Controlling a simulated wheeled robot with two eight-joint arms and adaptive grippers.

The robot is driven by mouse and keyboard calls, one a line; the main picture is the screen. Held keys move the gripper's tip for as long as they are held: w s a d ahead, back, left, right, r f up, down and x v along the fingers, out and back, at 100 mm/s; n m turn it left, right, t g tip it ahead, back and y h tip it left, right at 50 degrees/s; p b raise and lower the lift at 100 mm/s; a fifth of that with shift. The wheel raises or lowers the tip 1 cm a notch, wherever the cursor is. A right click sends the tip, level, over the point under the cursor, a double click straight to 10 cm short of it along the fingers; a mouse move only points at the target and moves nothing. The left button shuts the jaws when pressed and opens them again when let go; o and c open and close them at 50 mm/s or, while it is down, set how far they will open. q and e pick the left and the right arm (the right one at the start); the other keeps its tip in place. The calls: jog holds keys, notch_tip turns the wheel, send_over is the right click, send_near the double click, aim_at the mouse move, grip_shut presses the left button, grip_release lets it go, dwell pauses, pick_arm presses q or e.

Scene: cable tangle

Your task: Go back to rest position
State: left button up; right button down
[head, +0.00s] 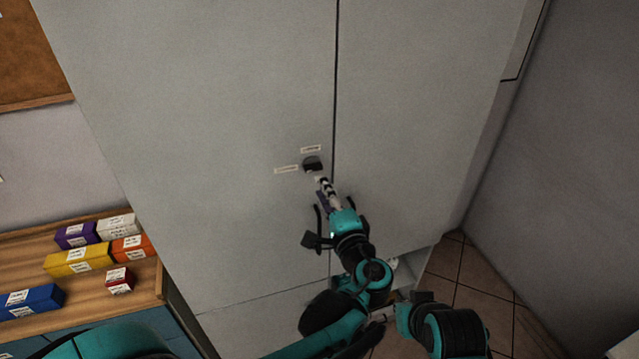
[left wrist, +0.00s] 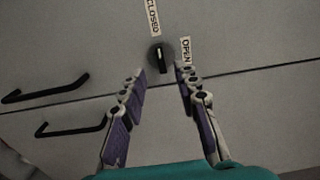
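My left gripper (head: 322,183) points at the cabinet doors, its fingertips just short of a dark round knob (head: 312,163). In the left wrist view the left gripper (left wrist: 162,80) is open, with its two purple-and-white fingers apart. The knob (left wrist: 160,57) shows just beyond the gap between the fingertips, and nothing is held. A CLOSED label (left wrist: 153,17) and an OPEN label (left wrist: 186,50) sit beside the knob. Part of my right arm (head: 450,328) shows low in the head view; whether its gripper is open or shut is not clear.
The tall grey cabinet (head: 230,90) has a vertical door seam and black handles (left wrist: 70,130). An open gap shows at its lower right. Colored boxes, including a yellow box (head: 78,261), lie on a wooden counter (head: 135,292) at left. Tiled floor (head: 480,275) is clear at right.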

dwell(0.4)
pick_arm(q)
jog(key=s+a+f+n+g+b, duration=0.25)
jog(key=a+f, duration=0.25)
jog(key=a, duration=0.4)
jog(key=s+a+f+n+g+b, duration=0.2)
jog(key=s+a+f+n+g, duration=0.2)
jog(key=a+f, duration=0.3)
jog(key=s+a+f+n+g+h+b, duration=0.1)
jog(key=s+a+f+n+h+b, duration=0.1)
jog(key=s+f+n, duration=0.2)
jog(key=s+a+f+n+g+h+b, duration=0.1)
jog(key=s+f, duration=0.4)
jog(key=s, duration=0.5)
jog(key=n+g+h, duration=0.1)
jog(key=n+h, duration=0.1)
jog(key=shift+s+a+f+n+h+b, duration=0.3)
jog(key=shift+s+a+n+b, duration=0.05)
jog(key=shift+g, duration=0.25)
